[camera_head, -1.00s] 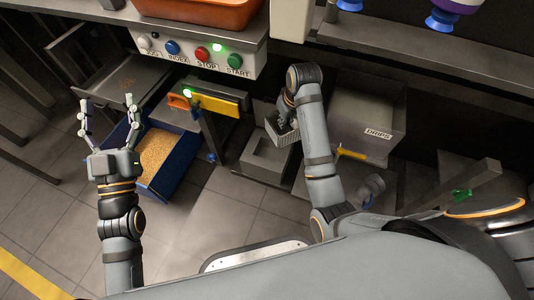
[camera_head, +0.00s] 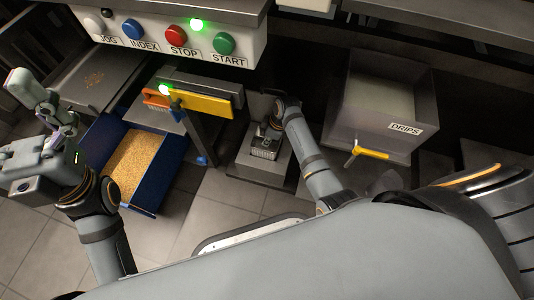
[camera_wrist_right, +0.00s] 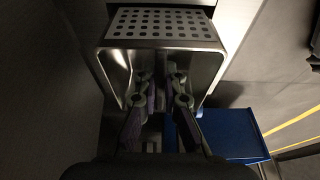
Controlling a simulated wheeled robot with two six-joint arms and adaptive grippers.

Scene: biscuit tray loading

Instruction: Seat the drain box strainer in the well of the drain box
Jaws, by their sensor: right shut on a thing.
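The drain box strainer (camera_head: 264,153), a light grey perforated metal piece, is at the opening of the grey drain box (camera_head: 236,166) in the head view. My right gripper (camera_head: 271,131) is shut on it from above. In the right wrist view the strainer's perforated face (camera_wrist_right: 165,23) is at the top, and the gripper's fingers (camera_wrist_right: 165,88) are close together below it. The well is mostly hidden by the strainer and gripper, so I cannot tell how deep the strainer sits. My left gripper (camera_head: 40,98) is at the far left, empty, its fingers seen from the side and apart.
A blue bin (camera_head: 166,188) of crumbs stands left of the drain box, also in the wrist view (camera_wrist_right: 231,132). A yellow bar (camera_head: 207,105) is above left. The DRIPS bin (camera_head: 360,125) stands to the right. A button panel (camera_head: 165,38) hangs above.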

